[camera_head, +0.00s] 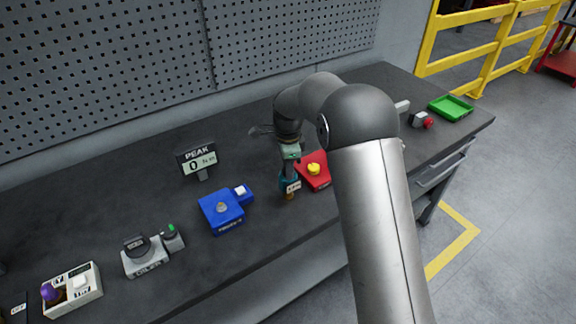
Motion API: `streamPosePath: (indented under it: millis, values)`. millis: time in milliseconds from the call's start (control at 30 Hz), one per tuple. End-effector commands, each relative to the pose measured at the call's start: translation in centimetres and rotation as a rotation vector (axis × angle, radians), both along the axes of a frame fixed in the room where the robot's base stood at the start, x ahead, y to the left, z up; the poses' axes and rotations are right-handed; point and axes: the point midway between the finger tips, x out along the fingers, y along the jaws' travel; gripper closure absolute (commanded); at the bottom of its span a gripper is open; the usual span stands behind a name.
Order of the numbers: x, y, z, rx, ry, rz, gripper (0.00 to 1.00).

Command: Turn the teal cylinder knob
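A small teal piece (289,181) shows on the dark bench near its front edge, between a blue box and a red box. It is small and partly hidden by my gripper, so I cannot tell whether it is the cylinder knob. A pale label and a yellowish-brown bit show at its lower end. My gripper (290,168) points down right over the teal piece. I cannot tell whether it touches it. The fingers are too small and too covered to show whether they are open or shut.
The blue box (219,213) stands left of my gripper; the red box with a yellow knob (314,168) stands right. A PEAK display (197,160) is behind. A grey device (145,256), a white box (73,292) and a green tray (451,107) lie farther off.

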Motion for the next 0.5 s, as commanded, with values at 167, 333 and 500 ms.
streamPosePath:
  millis: [167,333,500]
  values:
    - [0.01,0.00,0.00,0.000,0.000,0.017,0.91]
    - [0.02,0.00,-0.07,0.000,0.000,0.077,0.91]
    - [0.05,0.02,-0.13,0.000,-0.002,0.192,0.91]
